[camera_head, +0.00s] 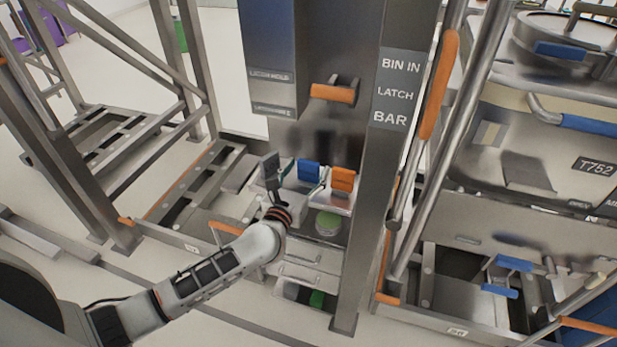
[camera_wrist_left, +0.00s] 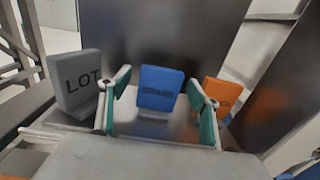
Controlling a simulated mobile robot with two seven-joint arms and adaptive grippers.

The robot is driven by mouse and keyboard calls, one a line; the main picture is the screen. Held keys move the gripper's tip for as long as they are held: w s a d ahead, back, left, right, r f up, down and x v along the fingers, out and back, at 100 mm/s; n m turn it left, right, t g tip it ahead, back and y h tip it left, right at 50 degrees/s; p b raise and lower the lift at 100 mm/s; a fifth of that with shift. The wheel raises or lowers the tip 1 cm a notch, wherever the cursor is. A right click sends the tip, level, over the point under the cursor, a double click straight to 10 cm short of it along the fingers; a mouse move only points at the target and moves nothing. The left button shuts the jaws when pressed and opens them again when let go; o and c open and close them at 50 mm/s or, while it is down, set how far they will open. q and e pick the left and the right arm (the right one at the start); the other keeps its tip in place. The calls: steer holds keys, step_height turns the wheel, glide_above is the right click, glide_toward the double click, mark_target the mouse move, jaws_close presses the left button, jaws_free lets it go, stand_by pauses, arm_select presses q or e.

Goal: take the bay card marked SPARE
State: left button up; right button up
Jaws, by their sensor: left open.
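The blue card marked SPARE (camera_wrist_left: 158,88) stands upright in the middle of the left wrist view; it also shows in the head view (camera_head: 308,171). My left gripper (camera_wrist_left: 162,90) is open, with one teal-padded finger to each side of the blue card and a gap on both sides. Whether the card lies between the fingertips or just beyond them I cannot tell. A grey card marked LOT (camera_wrist_left: 82,80) stands left of the left finger. An orange card (camera_wrist_left: 222,92) stands right, partly hidden by the right finger. My right gripper is out of view.
The cards stand on a ledge by a grey metal column with a sign reading BIN IN LATCH BAR (camera_head: 395,90). An orange handle (camera_head: 333,93) juts out above them. A green round object (camera_head: 328,222) sits below. A steel vessel marked T752 (camera_head: 595,166) is at right.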

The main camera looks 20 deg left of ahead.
arm_select(q)
steer(key=shift+w+d, duration=0.1)
steer(key=shift+w, duration=0.55)
steer(key=c, duration=1.3)
